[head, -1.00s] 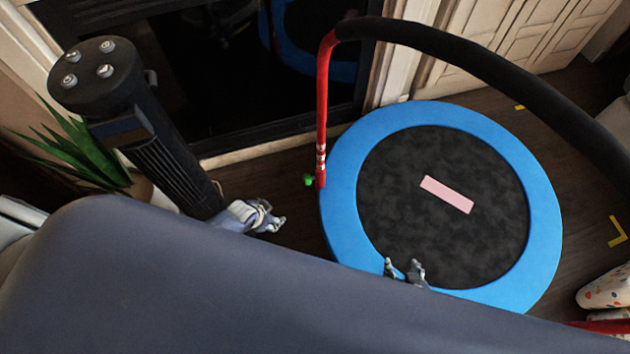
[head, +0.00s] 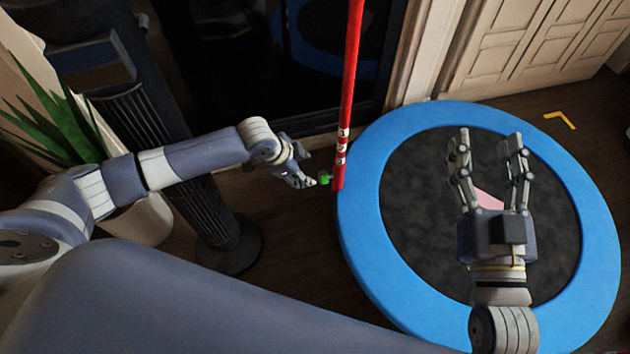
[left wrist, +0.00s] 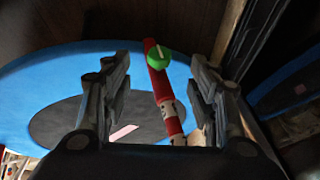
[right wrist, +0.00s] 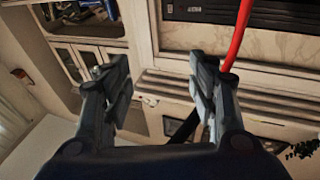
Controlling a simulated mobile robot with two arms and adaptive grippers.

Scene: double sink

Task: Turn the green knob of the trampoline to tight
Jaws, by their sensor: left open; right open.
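The green knob (head: 324,178) sits low on the red post (head: 350,90) at the left edge of the blue-rimmed trampoline (head: 365,225). My left gripper (head: 308,181) is just left of the knob in the head view, apart from it. In the left wrist view the open left gripper (left wrist: 158,80) has the knob (left wrist: 159,58) between and beyond its fingers; a pale line crosses the knob's face. White bands with dark marks (left wrist: 168,115) lie on the post beside it. My right gripper (head: 488,150) is open and empty above the trampoline mat.
A black tower-shaped appliance (head: 150,130) stands behind my left arm, with a potted plant (head: 60,125) beside it. A pink rectangle (head: 488,200) lies on the mat. A dark fireplace-like opening is behind the post. Some dark floor is bare around the knob.

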